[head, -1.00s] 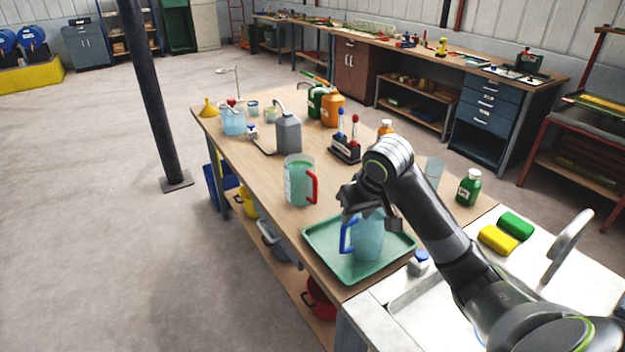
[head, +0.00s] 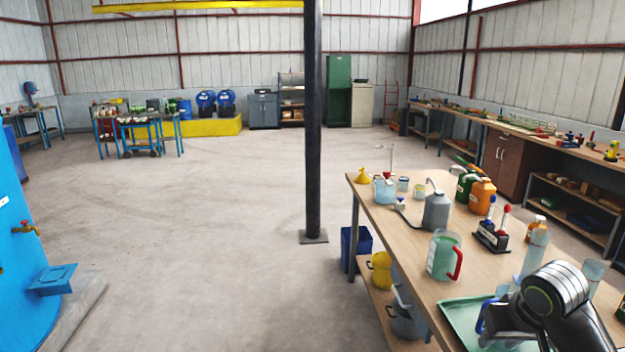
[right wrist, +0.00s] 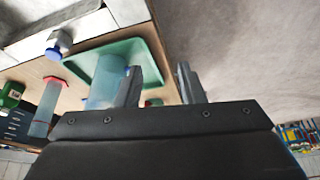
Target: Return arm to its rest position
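My right arm reaches in from the lower right of the head view, and its gripper (head: 512,322) is over the green tray (head: 458,318). In the right wrist view, the fingers of the right gripper (right wrist: 160,82) stand apart with nothing between them. A clear bluish jug (right wrist: 103,90) stands on the tray beside the left-hand finger, which covers part of it. In the head view its blue handle (head: 482,318) shows, and my gripper and wrist hide most of the rest. My left arm and gripper are not in view.
A black post (head: 313,130) and a blue vessel (head: 18,250) stand left, with open floor between.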

